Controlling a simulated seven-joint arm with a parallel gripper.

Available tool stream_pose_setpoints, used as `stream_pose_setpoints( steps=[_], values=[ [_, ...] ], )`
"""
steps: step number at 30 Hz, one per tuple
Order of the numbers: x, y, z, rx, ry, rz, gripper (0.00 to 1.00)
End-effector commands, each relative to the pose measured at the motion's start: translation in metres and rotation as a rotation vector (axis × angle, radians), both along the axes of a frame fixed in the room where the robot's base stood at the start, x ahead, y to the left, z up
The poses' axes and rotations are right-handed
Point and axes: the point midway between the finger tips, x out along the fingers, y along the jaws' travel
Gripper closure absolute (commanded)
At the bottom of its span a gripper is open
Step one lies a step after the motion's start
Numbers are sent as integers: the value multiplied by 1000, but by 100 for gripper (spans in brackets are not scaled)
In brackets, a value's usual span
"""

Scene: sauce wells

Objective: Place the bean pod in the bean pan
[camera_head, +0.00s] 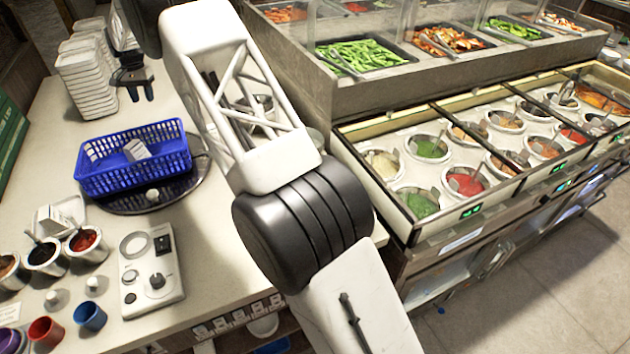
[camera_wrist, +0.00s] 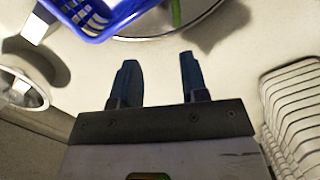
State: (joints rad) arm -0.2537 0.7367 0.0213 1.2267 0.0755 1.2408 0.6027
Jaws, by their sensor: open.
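A slim green piece (camera_wrist: 176,12), which looks like the bean pod, shows at the top edge of the wrist view, over the round dark plate; only its near end is in frame. I cannot make it out in the head view. My gripper (camera_head: 139,94) is open and empty near the white stacks at the back left. In the wrist view its two dark fingers (camera_wrist: 158,58) are apart with bare counter between them, and the green piece is beyond their tips. A pan of long green pods (camera_head: 360,55), seemingly the bean pan, sits behind glass at the upper middle.
A blue basket (camera_head: 92,185) stands on the round plate (camera_head: 196,172). White stacked containers (camera_head: 85,80) stand near my gripper. A control box (camera_head: 150,270) and sauce cups (camera_head: 45,258) are at the front left. Sauce wells (camera_head: 430,148) fill the right counter. My arm crosses the middle.

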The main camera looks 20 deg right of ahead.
Motion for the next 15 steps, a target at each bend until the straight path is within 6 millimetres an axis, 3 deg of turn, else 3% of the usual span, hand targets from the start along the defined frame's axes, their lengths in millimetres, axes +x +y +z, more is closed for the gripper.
stream_pose_setpoints(
  steps=[15],
  values=[
    [-91,-70,101,5,-61,54,59]
  ],
)
